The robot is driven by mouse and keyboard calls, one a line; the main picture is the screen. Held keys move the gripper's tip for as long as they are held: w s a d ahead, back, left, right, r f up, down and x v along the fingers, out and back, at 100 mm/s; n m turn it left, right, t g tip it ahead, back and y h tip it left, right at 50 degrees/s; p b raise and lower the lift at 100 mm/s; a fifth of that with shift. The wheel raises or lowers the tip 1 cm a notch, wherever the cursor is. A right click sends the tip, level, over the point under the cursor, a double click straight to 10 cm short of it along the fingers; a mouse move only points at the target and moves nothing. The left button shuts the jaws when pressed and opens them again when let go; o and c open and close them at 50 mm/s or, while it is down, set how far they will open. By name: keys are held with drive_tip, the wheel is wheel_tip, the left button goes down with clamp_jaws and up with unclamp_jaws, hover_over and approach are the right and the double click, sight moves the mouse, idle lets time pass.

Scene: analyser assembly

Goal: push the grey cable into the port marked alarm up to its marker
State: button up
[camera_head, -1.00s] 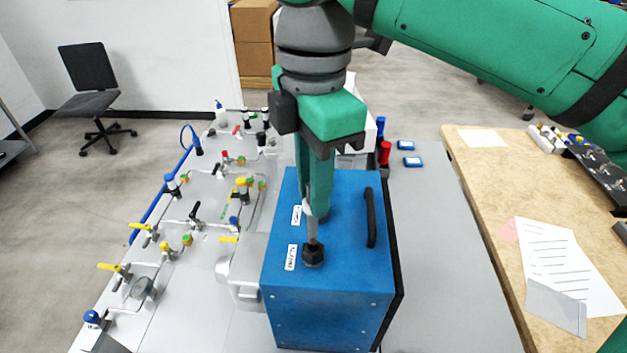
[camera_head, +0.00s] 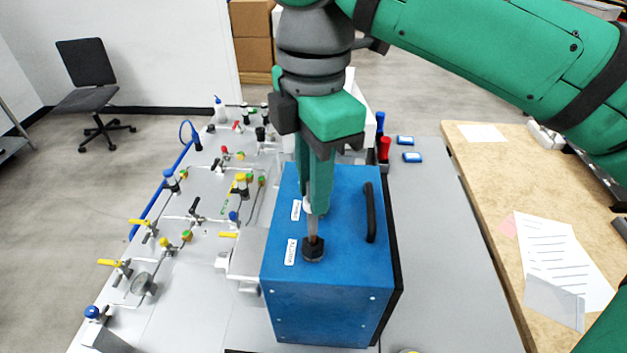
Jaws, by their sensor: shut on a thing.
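The blue analyser box (camera_head: 335,290) stands on the grey bench with two white labels on its top. The nearer label (camera_head: 291,252) sits beside a black port (camera_head: 313,250); its print is too small to read surely. My gripper (camera_head: 312,208) points down above this port, shut on the grey cable (camera_head: 313,230). The cable stands upright, its lower end in the black port. Its marker cannot be made out. The farther label (camera_head: 297,210) lies left of my fingers, which hide the area behind them.
A black handle (camera_head: 370,213) rises from the box top, right of my gripper. A panel of valves and pipes (camera_head: 195,230) lies to the left. Red and blue bottles (camera_head: 384,148) stand behind the box.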

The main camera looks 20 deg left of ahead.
sight(314, 231)
drive_tip(key=shift+f, duration=4)
drive_tip(key=o, duration=1.1)
drive_tip(key=shift+c, duration=0.2)
drive_tip(key=shift+r, duration=0.1)
drive_tip(key=shift+r, duration=3.45)
